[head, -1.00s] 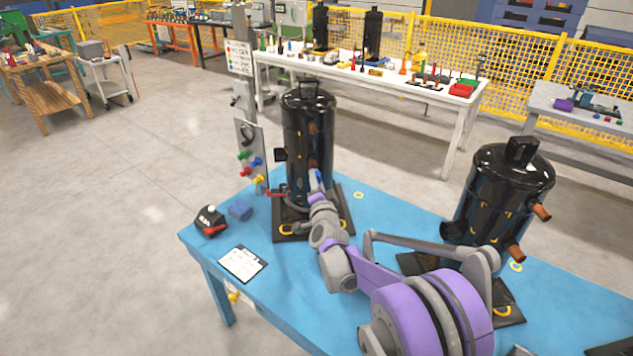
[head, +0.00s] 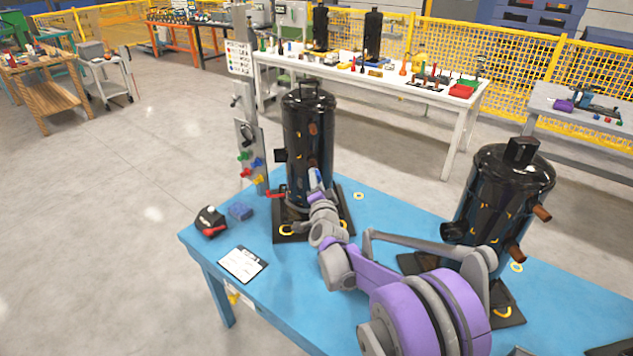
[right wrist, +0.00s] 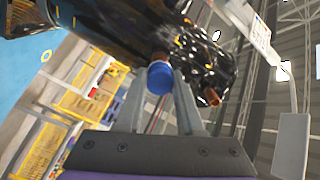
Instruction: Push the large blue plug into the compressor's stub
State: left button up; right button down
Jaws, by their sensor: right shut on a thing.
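My right gripper (head: 315,186) is at the near side of the tall black compressor (head: 309,130) on the blue table. It is shut on the blue plug (head: 316,176), which is largely hidden by the gripper in the head view. In the right wrist view the plug (right wrist: 160,79) sits between the two fingers of the gripper (right wrist: 168,88), in line with a copper stub (right wrist: 158,57) on the compressor. The plug's far end meets or nearly meets the stub; I cannot tell how deep it is. My left gripper is not in view.
A second black compressor (head: 501,200) with copper stubs stands at the right of the blue table (head: 300,290). A post with coloured plugs (head: 250,150) stands behind.

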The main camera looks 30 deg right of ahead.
jog(key=shift+x, duration=1.2)
dwell(0.4)
jog(key=shift+c, duration=2.3)
grip_release()
jog(key=v, duration=1.1)
jog(key=shift+b, duration=0.4)
